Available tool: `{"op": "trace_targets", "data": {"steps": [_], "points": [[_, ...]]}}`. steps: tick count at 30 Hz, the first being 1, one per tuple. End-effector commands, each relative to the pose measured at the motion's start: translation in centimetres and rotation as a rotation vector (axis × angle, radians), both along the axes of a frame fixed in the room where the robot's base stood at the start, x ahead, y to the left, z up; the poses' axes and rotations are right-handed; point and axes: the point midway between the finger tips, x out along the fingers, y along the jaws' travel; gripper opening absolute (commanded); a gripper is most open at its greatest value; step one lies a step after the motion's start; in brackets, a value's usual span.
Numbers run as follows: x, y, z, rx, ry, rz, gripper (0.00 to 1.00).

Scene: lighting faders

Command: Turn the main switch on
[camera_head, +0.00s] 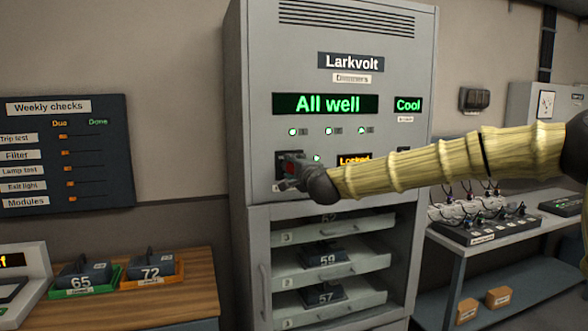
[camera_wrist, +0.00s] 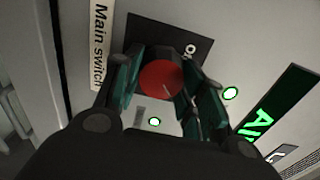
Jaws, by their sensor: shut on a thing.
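The main switch (camera_wrist: 161,78) is a round red knob on a dark square plate (camera_wrist: 150,32), with a "Main switch" label (camera_wrist: 98,45) beside it in the wrist view. My gripper (camera_wrist: 165,90) is at the knob, with a teal-lined finger on each side, shut on it.
Green displays read "All well" (camera_head: 325,104) and "Cool" (camera_head: 408,105); an orange one reads "Locked" (camera_head: 354,160). Open shelves (camera_head: 330,262) with numbered modules lie below. A wooden bench (camera_head: 180,290) stands left, a table (camera_head: 450,250) right. My arm crosses the cabinet's front.

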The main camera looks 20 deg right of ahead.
Motion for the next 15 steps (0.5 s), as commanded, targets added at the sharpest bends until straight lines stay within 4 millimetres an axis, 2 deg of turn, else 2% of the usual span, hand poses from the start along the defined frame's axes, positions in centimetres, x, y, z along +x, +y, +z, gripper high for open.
{"op": "trace_targets", "data": {"steps": [1, 4, 15], "points": [[0.03, -0.14, 0.07, 0.001, -0.001, -0.002, 0.46], [0.02, -0.11, 0.05, 0.001, -0.001, -0.002, 0.62], [-0.24, -0.05, 0.03, 0.000, 0.000, 0.000, 0.62]]}}
